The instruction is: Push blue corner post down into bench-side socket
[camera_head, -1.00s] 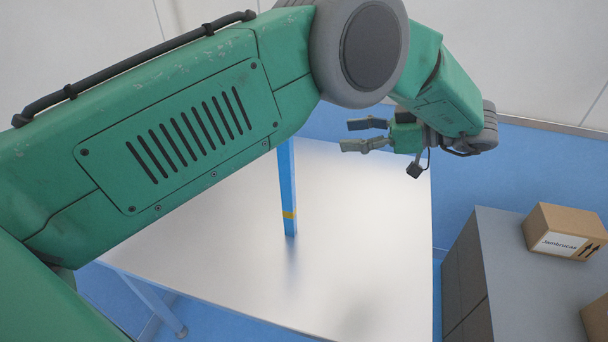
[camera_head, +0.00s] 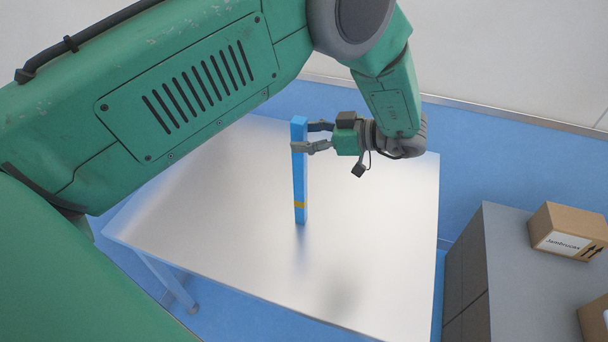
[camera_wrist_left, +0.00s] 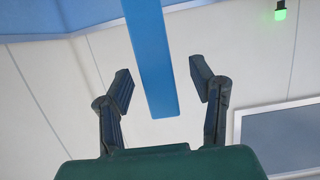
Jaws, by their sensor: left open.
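The blue corner post (camera_head: 299,174) stands upright on the pale metal bench in the head view, with a yellow band near its lower end. My left gripper (camera_head: 306,137) is at the upper part of the post, its two fingers reaching toward it from the right. In the left wrist view the post (camera_wrist_left: 153,60) runs down from the top edge between the open fingers of my left gripper (camera_wrist_left: 162,85), with a gap on both sides. No socket can be made out at the post's foot. My right gripper does not show.
The bench top (camera_head: 370,240) is otherwise bare. A grey cabinet (camera_head: 510,260) stands to the right with a labelled cardboard box (camera_head: 566,232) on it and part of another box (camera_head: 594,322). My left arm crosses the top left of the head view.

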